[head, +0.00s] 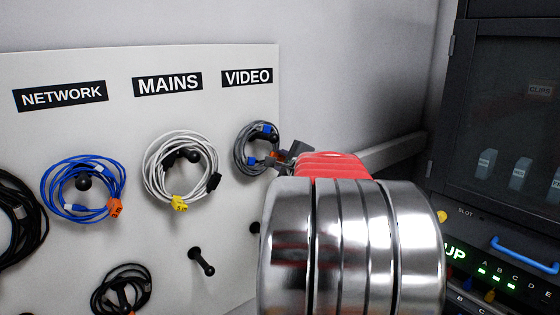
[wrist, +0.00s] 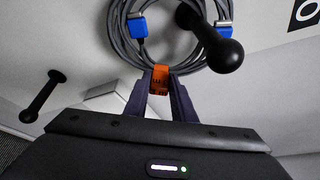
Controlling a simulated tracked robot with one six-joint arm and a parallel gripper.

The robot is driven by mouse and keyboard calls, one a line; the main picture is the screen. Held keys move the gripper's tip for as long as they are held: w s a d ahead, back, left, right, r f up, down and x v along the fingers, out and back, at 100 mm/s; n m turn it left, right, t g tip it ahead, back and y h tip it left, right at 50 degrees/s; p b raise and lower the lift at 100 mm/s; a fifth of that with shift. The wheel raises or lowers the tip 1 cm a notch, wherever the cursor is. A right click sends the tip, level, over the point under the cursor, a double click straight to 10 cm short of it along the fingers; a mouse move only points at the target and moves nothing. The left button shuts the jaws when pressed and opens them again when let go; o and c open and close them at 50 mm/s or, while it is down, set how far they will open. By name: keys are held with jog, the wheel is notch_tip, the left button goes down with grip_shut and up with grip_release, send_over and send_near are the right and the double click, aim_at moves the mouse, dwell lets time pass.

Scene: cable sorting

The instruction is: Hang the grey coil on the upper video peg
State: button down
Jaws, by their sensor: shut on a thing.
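The grey coil (head: 241,150), with blue connectors and an orange tag, is at the upper video peg (head: 271,138), below the VIDEO label. In the wrist view, the peg (wrist: 226,58) comes out through the loop of the coil (wrist: 120,28), its knob overlapping the right side of the ring. The top of the ring is cut off, so I cannot tell whether it rests on the peg. My gripper (wrist: 160,85) is shut on the coil at its orange tag (wrist: 161,78). In the head view my arm hides part of the gripper (head: 285,160).
The lower video peg (head: 255,228) is bare. A white coil (head: 150,165) hangs under MAINS above an empty peg (head: 202,262). A blue coil (head: 52,190) hangs under NETWORK. Black coils hang at the left and below. A dark cabinet (head: 510,100) stands at right.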

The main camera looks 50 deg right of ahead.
jog(key=c, duration=1.4)
grip_release()
jog(key=shift+f, duration=0.15)
jog(key=shift+s, duration=0.1)
jog(key=v, duration=1.3)
jog(key=shift+s+a, duration=0.25)
jog(key=w+a+f+n+y, duration=0.4)
jog(key=w+a+n, duration=0.2)
jog(key=a, duration=0.4)
jog(key=w+a+f+n+y, duration=0.3)
jog(key=w+a+n, duration=0.25)
jog(key=a, duration=0.45)
jog(key=s+a+f+n+g+y, duration=0.25)
jog(key=a+n, duration=0.35)
jog(key=a, duration=0.7)
jog(key=s+a+f+n+g, duration=0.2)
jog(key=s+a+f+n, duration=0.2)
jog(key=s+a+n, duration=0.1)
jog(key=s+a+f+n+g+h, duration=0.1)
jog(key=s+a+f+n+g, duration=0.2)
jog(key=s+a+n, duration=0.3)
jog(key=s+f+n, duration=0.1)
jog(key=s+n, duration=0.1)
jog(key=s, duration=0.1)
jog(key=shift+s, duration=0.4)
